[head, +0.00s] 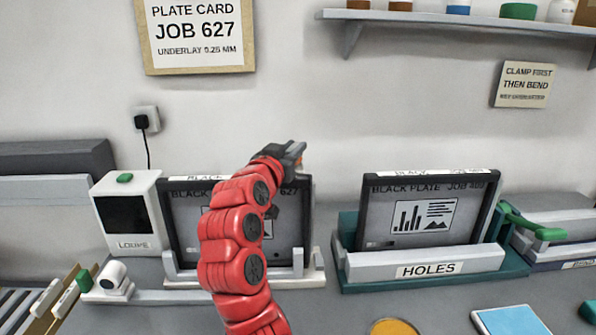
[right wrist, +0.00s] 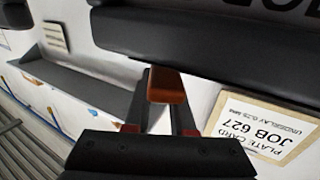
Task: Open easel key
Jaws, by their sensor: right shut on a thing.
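My right gripper (head: 294,155) reaches up in front of the left black plate (head: 187,235), labelled JOB 627, with its tip near the plate's upper right corner. In the right wrist view my right gripper (right wrist: 160,118) is shut on a small orange-brown piece (right wrist: 165,84), which looks like the easel key. The plate stands upright in a pale easel (head: 172,279). My red right arm hides much of the plate. My left gripper is not in view.
A second black plate (head: 425,215) stands in the green-based HOLES holder (head: 425,266) to the right. A white LOUPE box (head: 128,222) stands left of the plate. A shelf (head: 460,21) runs along the wall at upper right. A blue pad (head: 512,320) lies at the front.

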